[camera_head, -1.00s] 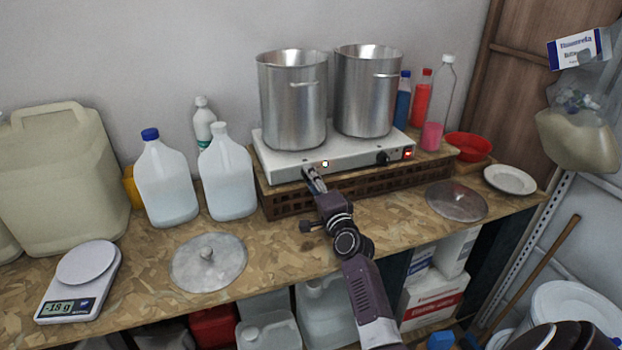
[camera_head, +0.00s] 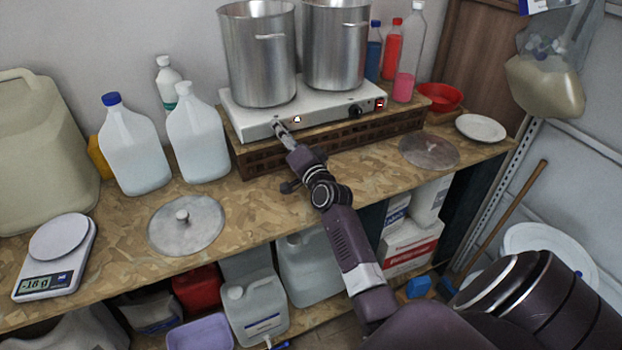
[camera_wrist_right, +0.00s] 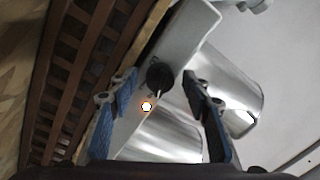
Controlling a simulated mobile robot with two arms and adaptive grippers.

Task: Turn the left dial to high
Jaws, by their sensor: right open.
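The white hot plate (camera_head: 330,117) stands on a wooden crate and carries two steel pots. A black right dial (camera_head: 355,111) shows on its front. The left dial is hidden behind my right gripper (camera_head: 280,128) in the head view. In the right wrist view the black left dial (camera_wrist_right: 160,75) lies between the open blue-padded fingers of my right gripper (camera_wrist_right: 158,82), at about their tips. I cannot tell whether they touch it. A pale pointer shows on the dial, and a lit lamp (camera_wrist_right: 147,106) glows beside it. My left gripper is out of view.
The left pot (camera_head: 258,60) and right pot (camera_head: 335,45) stand on the plate. The brown slatted crate (camera_head: 260,158) is below it. Two white jugs, including one (camera_head: 198,135) nearby, stand left. A round lid (camera_head: 186,225) lies on the bench in front.

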